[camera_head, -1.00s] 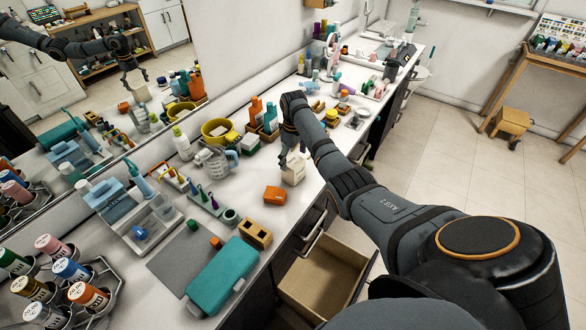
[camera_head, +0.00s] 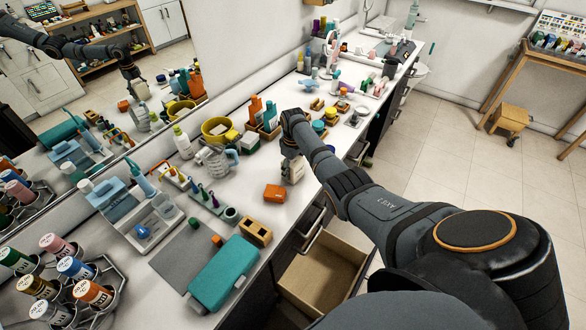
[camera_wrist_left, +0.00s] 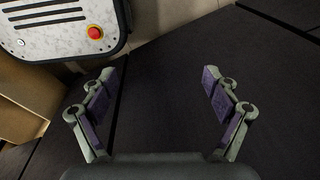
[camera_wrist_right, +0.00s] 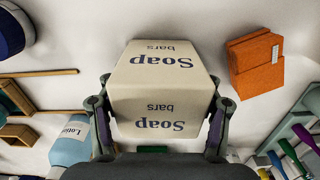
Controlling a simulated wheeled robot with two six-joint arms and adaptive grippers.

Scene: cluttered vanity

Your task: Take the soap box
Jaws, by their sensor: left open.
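The soap box, a cream carton lettered "Soap bars", stands on the counter in the head view (camera_head: 296,173), partly hidden by my right gripper (camera_head: 290,155). In the right wrist view, the soap box (camera_wrist_right: 160,75) sits between the two fingers of my right gripper (camera_wrist_right: 160,100), one finger along each side. The fingers are very close to its sides; I cannot tell whether they press on it. My left gripper (camera_wrist_left: 160,82) is open and empty, over dark surfaces away from the counter.
An orange box (camera_head: 275,193) lies close beside the soap box. A glass jug (camera_head: 217,160), a yellow bowl (camera_head: 218,131) and bottles stand behind, towards the mirror. A teal case (camera_head: 222,273) lies in front. An open drawer (camera_head: 320,268) juts out below the counter edge.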

